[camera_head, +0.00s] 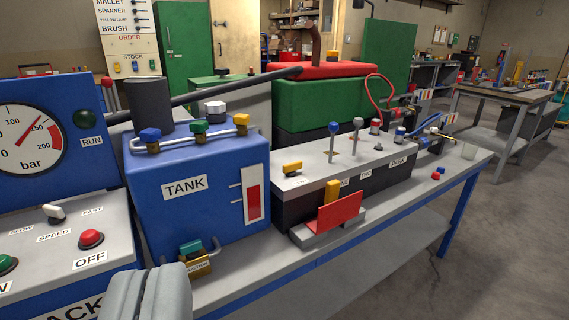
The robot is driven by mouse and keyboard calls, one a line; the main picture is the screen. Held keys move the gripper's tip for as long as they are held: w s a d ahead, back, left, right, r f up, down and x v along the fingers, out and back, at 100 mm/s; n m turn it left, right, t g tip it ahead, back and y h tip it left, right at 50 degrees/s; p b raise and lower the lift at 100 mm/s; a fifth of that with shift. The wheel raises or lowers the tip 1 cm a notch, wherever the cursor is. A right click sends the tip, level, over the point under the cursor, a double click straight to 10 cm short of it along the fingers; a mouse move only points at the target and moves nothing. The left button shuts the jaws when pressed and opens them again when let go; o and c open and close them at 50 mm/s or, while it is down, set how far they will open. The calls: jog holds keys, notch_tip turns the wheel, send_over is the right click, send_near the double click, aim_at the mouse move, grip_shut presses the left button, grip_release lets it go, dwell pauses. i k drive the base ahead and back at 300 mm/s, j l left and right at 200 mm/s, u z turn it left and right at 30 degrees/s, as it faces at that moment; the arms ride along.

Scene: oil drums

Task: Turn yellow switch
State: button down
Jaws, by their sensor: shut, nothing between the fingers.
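A yellow switch (292,168) sits on the light grey top of a dark control box (340,165), near its left front corner. A second yellow piece (332,190) stands upright at the box's front, behind a red plate (340,211). I cannot tell for certain which of the two the task names. My gripper (147,290) is at the bottom left, its two grey fingers together and empty. It is nearer to me than the box, to the left of and below the yellow switch, and apart from it. Nothing hides the switch.
A blue tank (210,210) with coloured valve handles stands left of the box. A panel with a red OFF button (91,238) and a pressure gauge (25,138) is farther left. Blue and grey levers rise from the box top. Open floor (480,260) lies at the right.

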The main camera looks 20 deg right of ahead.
aim_at(289, 170)
jog(key=i+j+z, duration=0.1)
jog(key=i+z, duration=0.25)
jog(key=i, duration=0.15)
jog(key=i+j+z, duration=0.3)
jog(key=i, duration=0.15)
jog(key=l, duration=0.1)
